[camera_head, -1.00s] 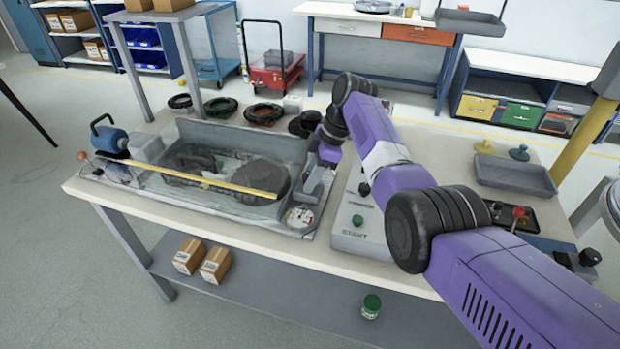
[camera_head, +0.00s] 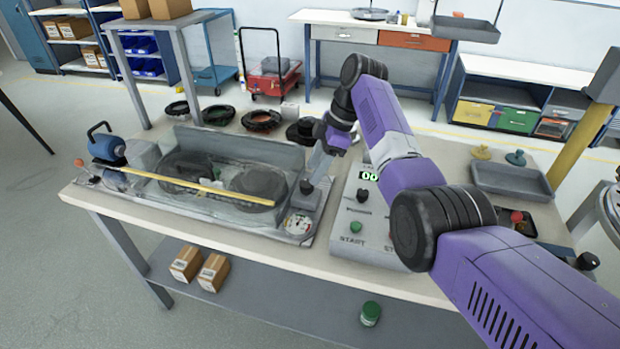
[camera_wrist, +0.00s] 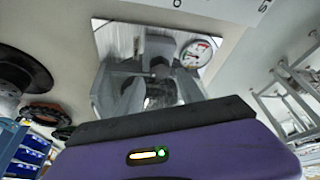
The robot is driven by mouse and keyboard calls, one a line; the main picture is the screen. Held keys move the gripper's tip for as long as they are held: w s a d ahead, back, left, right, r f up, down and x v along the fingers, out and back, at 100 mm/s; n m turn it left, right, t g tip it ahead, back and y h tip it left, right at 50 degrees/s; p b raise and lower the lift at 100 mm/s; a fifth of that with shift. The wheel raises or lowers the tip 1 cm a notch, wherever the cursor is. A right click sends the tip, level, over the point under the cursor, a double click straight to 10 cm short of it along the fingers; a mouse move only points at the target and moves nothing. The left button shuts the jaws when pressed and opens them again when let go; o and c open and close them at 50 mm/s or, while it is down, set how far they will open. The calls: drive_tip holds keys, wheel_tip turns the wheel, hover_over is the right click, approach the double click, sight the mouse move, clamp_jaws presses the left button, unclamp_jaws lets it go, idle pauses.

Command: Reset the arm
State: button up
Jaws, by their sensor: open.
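My gripper (camera_head: 317,166), at the end of my purple arm, points down over the right end of the ring-track fixture (camera_head: 225,215). Its jaws are open, just above a grey upright piece with a dark knob (camera_head: 307,188); I cannot tell whether they touch it. The clear-walled fixture holds two dark round parts side by side, with a yellow bar (camera_head: 200,186) across its front. A round dial gauge (camera_head: 298,224) sits at its right front corner and also shows in the wrist view (camera_wrist: 196,54). A control box (camera_head: 352,215) with START lettering and a green-digit display stands beside it, partly hidden by my arm.
Black rings (camera_head: 262,120) lie along the table's back edge. A blue device (camera_head: 106,146) stands at the left end. A grey tray (camera_head: 510,181) and a yellow post (camera_head: 582,145) are on the right. Boxes (camera_head: 212,272) and a green jar (camera_head: 371,313) sit on the lower shelf.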

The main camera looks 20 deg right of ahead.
drive_tip(key=shift+v, duration=1.1)
